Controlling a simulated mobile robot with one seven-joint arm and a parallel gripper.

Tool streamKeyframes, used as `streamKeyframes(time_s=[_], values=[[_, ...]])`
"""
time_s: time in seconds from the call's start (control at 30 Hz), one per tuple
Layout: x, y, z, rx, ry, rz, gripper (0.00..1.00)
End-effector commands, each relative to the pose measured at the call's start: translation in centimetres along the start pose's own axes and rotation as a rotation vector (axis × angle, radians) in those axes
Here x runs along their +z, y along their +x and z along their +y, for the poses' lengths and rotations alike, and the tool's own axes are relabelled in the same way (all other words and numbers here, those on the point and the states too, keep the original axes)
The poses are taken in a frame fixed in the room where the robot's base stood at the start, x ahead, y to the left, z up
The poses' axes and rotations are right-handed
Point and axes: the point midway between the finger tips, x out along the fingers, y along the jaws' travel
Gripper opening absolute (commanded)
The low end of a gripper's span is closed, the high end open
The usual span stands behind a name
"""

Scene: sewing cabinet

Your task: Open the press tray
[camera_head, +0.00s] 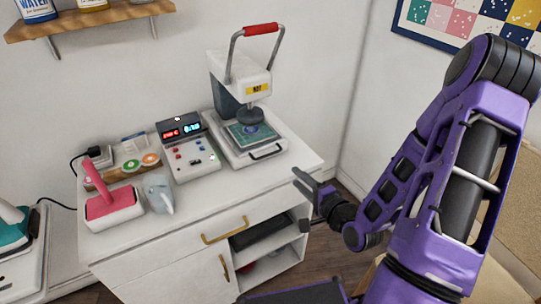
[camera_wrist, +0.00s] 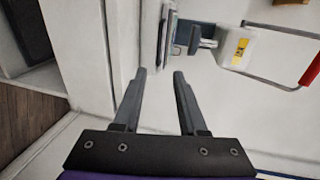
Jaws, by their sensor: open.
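The heat press (camera_head: 237,75) stands at the back right of the white cabinet top, with a red-gripped lever and a yellow "HOT" label. Its white press tray (camera_head: 236,156) sits low under the dark round press head, with a teal patterned piece on it. A black tray handle (camera_head: 266,152) is on the front edge. My gripper (camera_head: 299,198) is open and empty, in front and to the right of the tray, apart from the handle. In the wrist view my gripper's fingers (camera_wrist: 160,72) are spread, with the press (camera_wrist: 238,47) sideways beyond them.
A control box (camera_head: 188,148) with red and blue displays stands left of the press. The cabinet has a brass-handled drawer (camera_head: 200,243) and open shelves. A wall is at the right.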

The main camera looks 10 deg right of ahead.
Motion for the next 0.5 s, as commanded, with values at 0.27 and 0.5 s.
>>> streamKeyframes(time_s=[0.27, 0.5], values=[[-0.1, 1.7, 0.7, 0.0, -0.009, -0.001, 0.41], [0.1, 3.6, 0.3, 0.001, -0.007, -0.003, 0.41]])
